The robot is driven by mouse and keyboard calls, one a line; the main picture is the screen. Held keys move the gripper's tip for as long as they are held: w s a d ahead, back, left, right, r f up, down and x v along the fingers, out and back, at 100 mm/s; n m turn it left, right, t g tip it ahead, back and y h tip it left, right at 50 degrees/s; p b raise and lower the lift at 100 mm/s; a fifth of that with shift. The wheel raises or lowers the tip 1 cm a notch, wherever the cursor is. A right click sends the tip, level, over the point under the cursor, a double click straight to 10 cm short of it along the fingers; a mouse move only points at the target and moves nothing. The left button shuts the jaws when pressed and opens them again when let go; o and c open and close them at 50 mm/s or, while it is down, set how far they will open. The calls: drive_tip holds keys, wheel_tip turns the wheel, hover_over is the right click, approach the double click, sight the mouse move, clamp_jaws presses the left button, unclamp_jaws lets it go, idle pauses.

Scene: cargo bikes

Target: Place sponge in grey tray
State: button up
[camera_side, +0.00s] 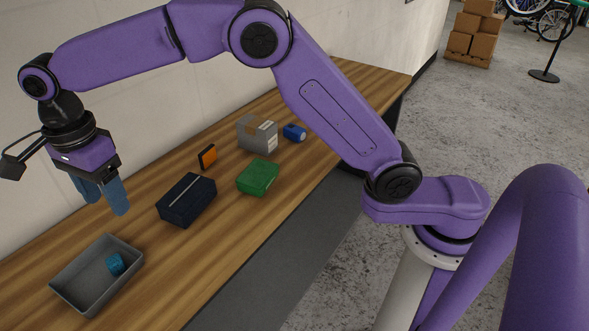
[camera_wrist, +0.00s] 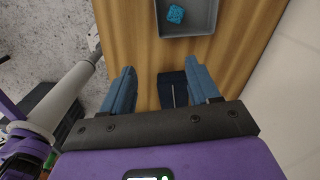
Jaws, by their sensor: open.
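A small blue block (camera_side: 116,264) that looks like the sponge lies inside the grey tray (camera_side: 66,266), on its floor towards the right side. In the wrist view the blue block (camera_wrist: 175,14) has a bumpy surface and sits in the tray (camera_wrist: 187,35) at the top of the picture. My gripper (camera_side: 101,200) is open and empty, raised above the table behind the tray. In the wrist view its two blue fingers (camera_wrist: 160,75) are spread wide with nothing between them at their level.
A dark navy box (camera_side: 187,200) stands close to the tray and shows below my fingers in the wrist view. Further along are a green box (camera_side: 258,177), an orange and black item (camera_side: 207,157), a grey carton (camera_side: 257,134) and a blue can-like item (camera_side: 294,132). A wall runs behind.

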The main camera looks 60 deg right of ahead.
drive_tip(key=s+d+f+n, duration=0.3)
drive_tip(key=s+d+n, duration=2.5)
drive_tip(key=s+d, duration=0.3)
drive_tip(key=shift+f, duration=0.2)
